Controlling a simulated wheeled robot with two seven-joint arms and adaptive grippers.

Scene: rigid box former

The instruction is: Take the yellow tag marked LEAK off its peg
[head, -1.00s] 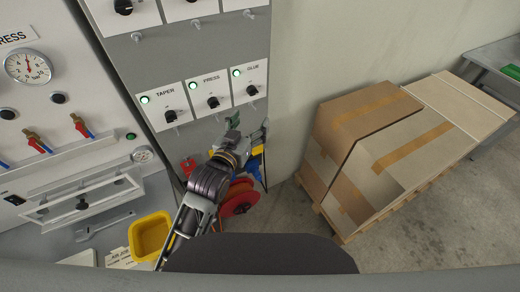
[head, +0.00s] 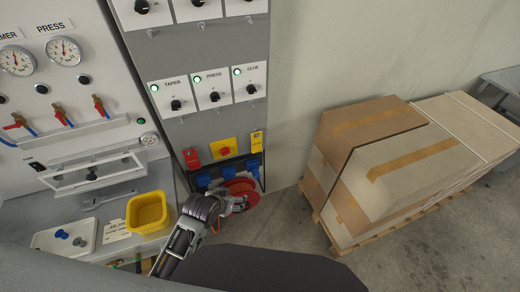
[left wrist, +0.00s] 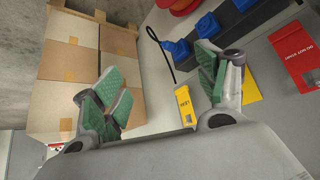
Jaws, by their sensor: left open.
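The yellow tag marked LEAK (head: 257,141) hangs low at the right edge of the grey panel, right of the yellow plate with a red knob. My left gripper (head: 241,204) is below the tag in the head view, in front of the red reel, and apart from the tag. In the left wrist view my left gripper (left wrist: 162,88) has its green-padded fingers wide apart with nothing between them; the tag appears beside the right finger. My right gripper is not in view.
A red tag (head: 191,157) and the yellow plate with red knob (head: 224,148) are beside the tag. Blue plugs (head: 203,180) and a red reel (head: 246,190) sit below. A yellow bin (head: 148,211) stands at left. Stacked cartons (head: 400,165) stand right, across clear floor.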

